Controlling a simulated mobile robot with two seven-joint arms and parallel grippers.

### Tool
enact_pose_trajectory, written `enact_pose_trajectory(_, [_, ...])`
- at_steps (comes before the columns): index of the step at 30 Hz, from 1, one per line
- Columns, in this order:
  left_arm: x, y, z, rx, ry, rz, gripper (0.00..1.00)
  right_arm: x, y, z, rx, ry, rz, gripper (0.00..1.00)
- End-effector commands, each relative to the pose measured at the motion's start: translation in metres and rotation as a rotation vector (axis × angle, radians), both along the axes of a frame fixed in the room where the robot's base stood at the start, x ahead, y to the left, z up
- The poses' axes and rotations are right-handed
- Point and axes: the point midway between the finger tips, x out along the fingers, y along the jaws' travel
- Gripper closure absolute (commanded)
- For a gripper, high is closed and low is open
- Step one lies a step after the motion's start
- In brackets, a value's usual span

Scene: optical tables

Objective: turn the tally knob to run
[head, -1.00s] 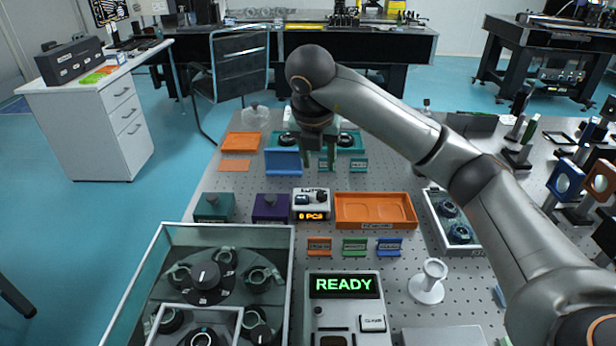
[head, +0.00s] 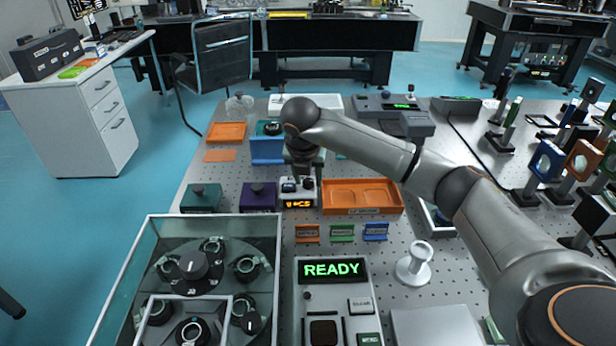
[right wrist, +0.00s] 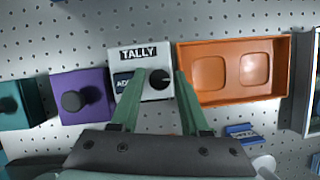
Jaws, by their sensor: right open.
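The tally box (head: 299,197) is a small white unit with an orange-lit display, on the perforated table in the head view. In the right wrist view the tally box (right wrist: 127,60) shows its TALLY label, a blue-dark button (right wrist: 124,81) and a round black tally knob (right wrist: 158,79). My right gripper (right wrist: 154,74) is open, its two green fingers to either side of the knob in that picture. I cannot tell whether they touch it. In the head view the right gripper (head: 305,172) is over the box and partly hides its top. My left gripper is not in view.
A purple box (head: 258,197) stands left of the tally box, with a teal box (head: 201,198) beyond it. An orange tray (head: 362,197) sits close on the right. Small coloured label stands and a READY panel (head: 334,270) are in front.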

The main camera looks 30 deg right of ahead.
Motion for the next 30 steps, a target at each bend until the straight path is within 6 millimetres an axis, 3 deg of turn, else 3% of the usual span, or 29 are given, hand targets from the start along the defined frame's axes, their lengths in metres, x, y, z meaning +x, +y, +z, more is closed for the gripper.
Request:
enact_pose_trajectory(5, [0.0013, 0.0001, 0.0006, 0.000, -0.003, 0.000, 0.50, 0.0000, 0.0002, -0.0002, 0.000, 0.000, 0.001, 0.54])
enact_pose_trajectory(18, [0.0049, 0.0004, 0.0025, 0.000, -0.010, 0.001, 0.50, 0.0000, 0.0003, 0.0003, 0.001, 0.001, 0.000, 1.00])
enact_pose_trajectory(30, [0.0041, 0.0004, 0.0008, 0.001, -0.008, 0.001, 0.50, -0.0001, 0.0002, 0.0002, 0.000, 0.000, 0.017, 1.00])
